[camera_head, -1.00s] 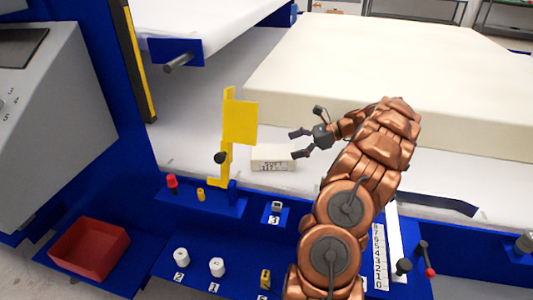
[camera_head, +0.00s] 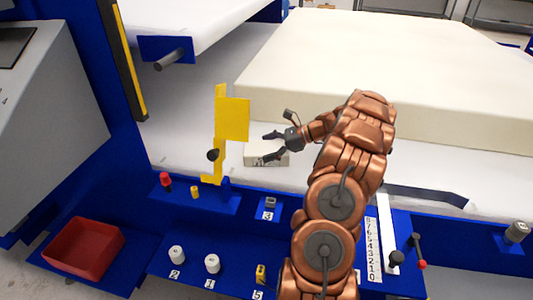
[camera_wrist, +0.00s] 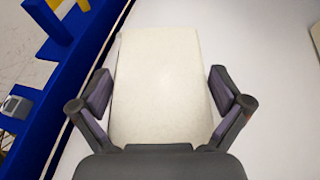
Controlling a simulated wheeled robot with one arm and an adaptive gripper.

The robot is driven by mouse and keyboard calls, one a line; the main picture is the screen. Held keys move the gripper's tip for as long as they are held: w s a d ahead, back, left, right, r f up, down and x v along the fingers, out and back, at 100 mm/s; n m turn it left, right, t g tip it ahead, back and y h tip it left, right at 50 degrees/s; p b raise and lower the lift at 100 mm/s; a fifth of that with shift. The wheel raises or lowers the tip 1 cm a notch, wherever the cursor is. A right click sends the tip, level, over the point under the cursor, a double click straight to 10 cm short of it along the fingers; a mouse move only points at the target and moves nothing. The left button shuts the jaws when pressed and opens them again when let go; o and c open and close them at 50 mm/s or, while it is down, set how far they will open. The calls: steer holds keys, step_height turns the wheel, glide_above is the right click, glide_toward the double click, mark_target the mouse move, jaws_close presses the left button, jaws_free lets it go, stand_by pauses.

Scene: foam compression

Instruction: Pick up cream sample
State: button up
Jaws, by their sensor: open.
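The cream sample (camera_head: 262,147) is a small off-white block lying on the white bed, between the yellow bracket and the large foam block. In the wrist view the cream sample (camera_wrist: 160,85) fills the middle, between the two fingers. My gripper (camera_head: 267,147) is open, with its fingers at the block's right part in the head view. In the wrist view my gripper (camera_wrist: 165,100) has one finger on each side of the block, with a narrow gap on the left and the right finger close to its edge. Whether either touches is unclear.
A yellow bracket (camera_head: 234,119) stands just left of the sample. The large cream foam block (camera_head: 370,70) lies behind. A blue ledge in front holds a red knob (camera_head: 165,180), white cylinders (camera_head: 177,254) and a number scale (camera_head: 371,250). A red bin (camera_head: 85,249) sits at lower left.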

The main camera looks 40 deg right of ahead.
mark_target(266, 147)
steer(key=c, duration=0.5)
step_height(266, 147, up, 10)
steer(key=shift+r, duration=0.1)
stand_by(0.4)
